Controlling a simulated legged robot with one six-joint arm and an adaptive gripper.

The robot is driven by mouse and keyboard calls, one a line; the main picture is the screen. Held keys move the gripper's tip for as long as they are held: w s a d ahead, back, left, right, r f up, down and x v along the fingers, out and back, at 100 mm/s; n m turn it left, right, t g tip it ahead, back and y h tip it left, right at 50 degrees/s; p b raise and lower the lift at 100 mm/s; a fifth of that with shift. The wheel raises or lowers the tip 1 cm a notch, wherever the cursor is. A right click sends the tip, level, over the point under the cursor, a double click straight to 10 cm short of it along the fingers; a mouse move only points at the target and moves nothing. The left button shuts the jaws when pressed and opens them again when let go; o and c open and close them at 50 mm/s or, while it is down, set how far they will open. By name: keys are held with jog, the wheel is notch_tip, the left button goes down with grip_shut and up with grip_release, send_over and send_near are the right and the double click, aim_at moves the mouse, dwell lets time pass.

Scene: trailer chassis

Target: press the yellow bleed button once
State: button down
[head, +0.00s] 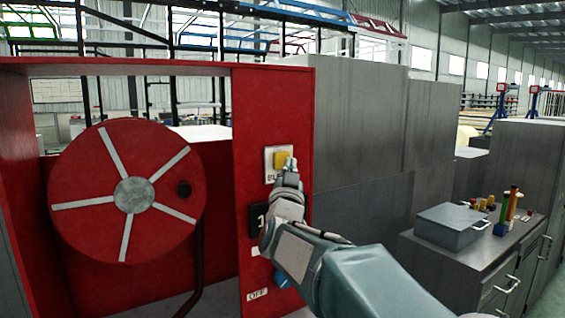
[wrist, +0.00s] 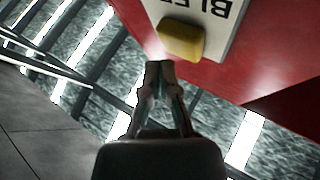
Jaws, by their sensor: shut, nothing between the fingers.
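The yellow bleed button (head: 282,159) sits on a pale plate on the red panel (head: 273,100) in the head view. In the wrist view the yellow button (wrist: 180,40) stands out from the plate (wrist: 222,22), which bears upside-down, partly cut-off lettering. My gripper (head: 290,163) is in front of the plate, just right of and slightly below the button in the head view, and hides part of the plate. In the wrist view the shut, empty fingertips (wrist: 160,66) point toward the button's lower-left edge. I cannot tell whether they touch it.
A dark switch plate (head: 256,220) and an OFF label (head: 257,295) are lower on the panel, partly behind my arm. A red reel (head: 128,190) with pale spokes is at left. A grey cabinet (head: 470,255) with a metal box (head: 452,228) stands at right.

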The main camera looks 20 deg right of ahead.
jog(key=s, duration=0.2)
jog(key=s+d, duration=0.1)
jog(key=s, duration=0.2)
dwell(0.3)
dwell(0.6)
jog(key=s+a+f+n+g+y, duration=0.6)
jog(key=s+a+f+y, duration=0.35)
jog(key=f, duration=0.45)
jog(key=s+a+f+n+g, duration=0.1)
jog(key=s+f+g, duration=0.3)
jog(key=s+f, duration=0.3)
jog(key=s+a+f+n+g, duration=0.1)
jog(key=s+f+g, duration=0.4)
jog(key=s, duration=0.7)
notch_tip(320, 180, down, 2)
jog(key=shift+f+g+y, duration=0.15)
jog(key=shift+g+y, duration=0.15)
jog(key=shift+y, duration=0.15)
